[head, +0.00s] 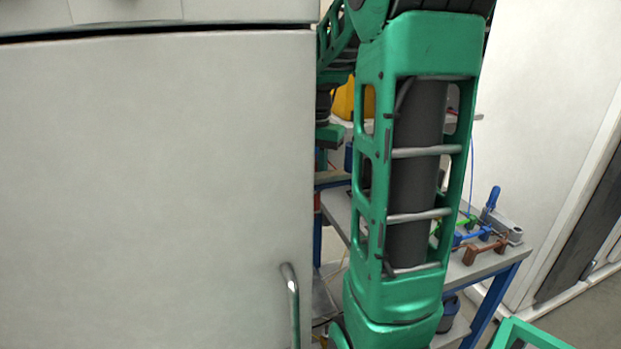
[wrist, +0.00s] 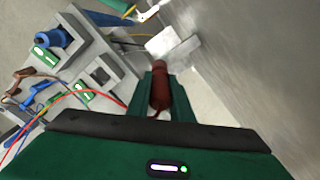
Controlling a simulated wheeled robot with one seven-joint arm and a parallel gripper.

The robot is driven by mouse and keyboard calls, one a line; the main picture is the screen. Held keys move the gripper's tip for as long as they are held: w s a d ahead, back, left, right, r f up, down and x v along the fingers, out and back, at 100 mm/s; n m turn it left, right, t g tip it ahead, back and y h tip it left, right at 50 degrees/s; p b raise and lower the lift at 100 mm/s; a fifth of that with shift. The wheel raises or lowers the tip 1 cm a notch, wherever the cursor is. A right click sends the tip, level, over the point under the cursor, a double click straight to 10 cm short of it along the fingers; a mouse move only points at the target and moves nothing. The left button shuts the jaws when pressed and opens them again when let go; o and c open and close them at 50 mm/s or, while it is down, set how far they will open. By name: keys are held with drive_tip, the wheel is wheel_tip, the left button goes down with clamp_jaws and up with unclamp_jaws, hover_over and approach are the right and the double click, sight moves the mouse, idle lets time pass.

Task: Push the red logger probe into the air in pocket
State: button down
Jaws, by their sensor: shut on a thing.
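The red logger probe (wrist: 160,93) is a dark red rounded cylinder in the wrist view. My gripper (wrist: 161,76) is shut on it, with a green finger on each side. A grey pocket block (wrist: 75,58) lies to the upper left, with green labels. One square pocket (wrist: 98,73) in it looks empty; it lies left of the probe, apart from it. The label text is too small to read, so I cannot tell which pocket is air in. A blue plug (wrist: 50,38) sits in another part of the block. In the head view my arm hides the gripper and probe.
Several coloured cables (wrist: 62,98) run left of the block. A light grey plate (wrist: 172,45) and a pale wall (wrist: 265,65) stand close on the right. In the head view a large pale cabinet (head: 150,180) fills the left, and a grey bench (head: 492,262) carries small clamps.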

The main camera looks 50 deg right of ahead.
drive_tip(key=c, duration=1.5)
unclamp_jaws()
wheel_tip(320, 180, up, 11)
drive_tip(key=shift+f, duration=0.15)
